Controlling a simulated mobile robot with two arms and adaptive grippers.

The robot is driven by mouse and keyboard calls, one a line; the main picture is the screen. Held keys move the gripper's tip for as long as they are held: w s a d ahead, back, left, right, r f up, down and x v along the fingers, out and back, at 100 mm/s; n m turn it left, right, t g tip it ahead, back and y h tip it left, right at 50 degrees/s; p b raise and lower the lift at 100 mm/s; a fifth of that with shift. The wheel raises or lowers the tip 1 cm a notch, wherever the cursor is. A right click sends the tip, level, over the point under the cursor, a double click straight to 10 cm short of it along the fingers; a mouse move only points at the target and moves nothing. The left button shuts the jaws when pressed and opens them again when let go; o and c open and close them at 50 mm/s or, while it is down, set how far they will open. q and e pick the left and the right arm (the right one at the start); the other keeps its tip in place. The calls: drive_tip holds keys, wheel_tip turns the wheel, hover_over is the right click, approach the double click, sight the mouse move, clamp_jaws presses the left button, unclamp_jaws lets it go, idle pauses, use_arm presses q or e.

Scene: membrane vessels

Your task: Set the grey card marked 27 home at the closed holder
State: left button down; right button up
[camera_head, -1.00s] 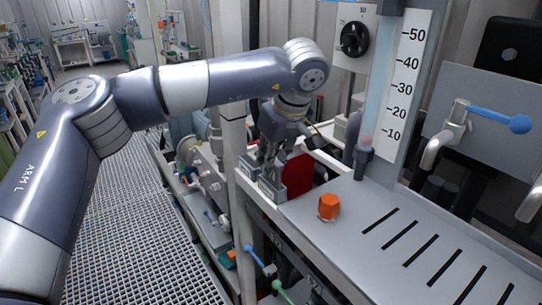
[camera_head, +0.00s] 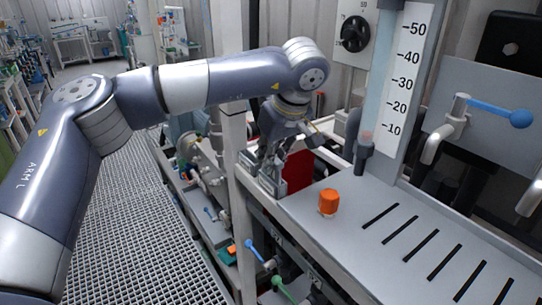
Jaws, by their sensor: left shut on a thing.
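My left gripper (camera_head: 268,178) points down at the left end of the grey bench top, beside an upright red panel (camera_head: 300,172). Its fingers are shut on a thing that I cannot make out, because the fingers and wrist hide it. No number 27 is readable, and no grey card can be told apart from the grey fingers. Which part is the closed holder I cannot tell. My right gripper is not in view.
The grey bench top (camera_head: 345,245) has several dark slots (camera_head: 420,245) and an orange knob (camera_head: 328,202). Behind stand a clear scaled column (camera_head: 381,95) and a blue-handled valve (camera_head: 500,112). A white post (camera_head: 233,165) rises close left of the gripper.

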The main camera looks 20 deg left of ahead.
use_arm(q)
drive_tip(key=c, duration=1.5)
unclamp_jaws()
drive_tip(key=shift+f, duration=0.1)
drive_tip(key=shift+o, duration=0.2)
drive_tip(key=shift+d+r, duration=0.1)
drive_tip(key=shift+r, duration=0.3)
drive_tip(key=v, duration=1.1)
